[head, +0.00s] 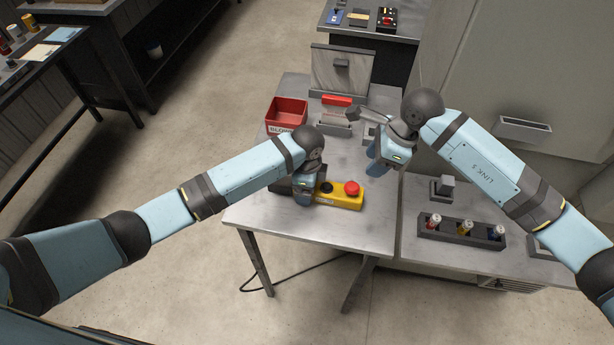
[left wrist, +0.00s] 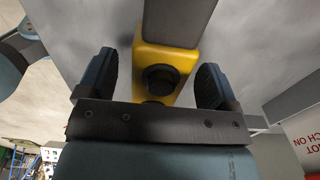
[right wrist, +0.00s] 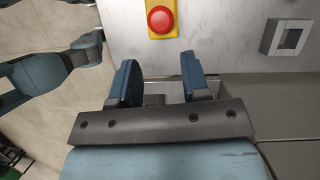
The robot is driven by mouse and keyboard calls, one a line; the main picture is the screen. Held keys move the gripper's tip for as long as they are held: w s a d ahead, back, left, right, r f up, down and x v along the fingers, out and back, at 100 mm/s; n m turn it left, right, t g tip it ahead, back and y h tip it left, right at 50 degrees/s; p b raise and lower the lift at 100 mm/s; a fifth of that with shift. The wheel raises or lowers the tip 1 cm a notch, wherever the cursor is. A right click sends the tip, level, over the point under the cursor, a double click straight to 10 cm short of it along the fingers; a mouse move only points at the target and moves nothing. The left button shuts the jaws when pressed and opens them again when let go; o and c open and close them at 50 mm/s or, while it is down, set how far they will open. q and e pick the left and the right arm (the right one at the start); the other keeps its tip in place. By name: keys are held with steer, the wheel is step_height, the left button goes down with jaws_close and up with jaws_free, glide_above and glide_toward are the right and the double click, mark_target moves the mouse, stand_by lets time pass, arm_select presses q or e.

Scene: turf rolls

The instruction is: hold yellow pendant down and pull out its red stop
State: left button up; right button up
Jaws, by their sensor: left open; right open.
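The yellow pendant (head: 338,200) lies on the grey table, with a round red stop (head: 352,188) at its right end and a dark button at its left. My left gripper (head: 303,198) is open at the pendant's left end. In the left wrist view the pendant (left wrist: 182,68) shows between the spread fingers, apart from both; its red stop is not visible there. My right gripper (head: 376,166) is open and empty, behind and right of the pendant. In the right wrist view the red stop (right wrist: 160,19) shows beyond the fingertips.
A red bin (head: 287,112) and a red-handled device (head: 336,112) stand toward the table's back. A rack of colored pieces (head: 461,234) and a grey block (head: 443,188) stand on the right-hand surface. The table front is bare.

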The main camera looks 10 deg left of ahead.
mark_target(353, 187)
arm_select(q)
steer(key=shift+f, duration=0.1)
steer(key=c, duration=1.3)
arm_select(e)
steer(key=shift+o, duration=0.2)
arm_select(q)
steer(key=shift+o, duration=0.2)
arm_select(e)
steer(key=o, duration=0.3)
steer(key=shift+o, duration=0.6)
steer(key=shift+a+r+m+h, duration=0.4)
steer(key=shift+a+m, duration=0.3)
steer(key=shift+m, duration=0.5)
steer(key=f+m+h, duration=0.1)
steer(key=f+m, duration=0.2)
steer(key=a+f+m+h, duration=0.1)
steer(key=f+m, duration=0.2)
steer(key=f, duration=0.1)
steer(key=a+f+m+h, duration=0.1)
steer(key=f+m, duration=0.2)
steer(key=shift+s+a+f, duration=0.2)
steer(key=shift+s, duration=0.05)
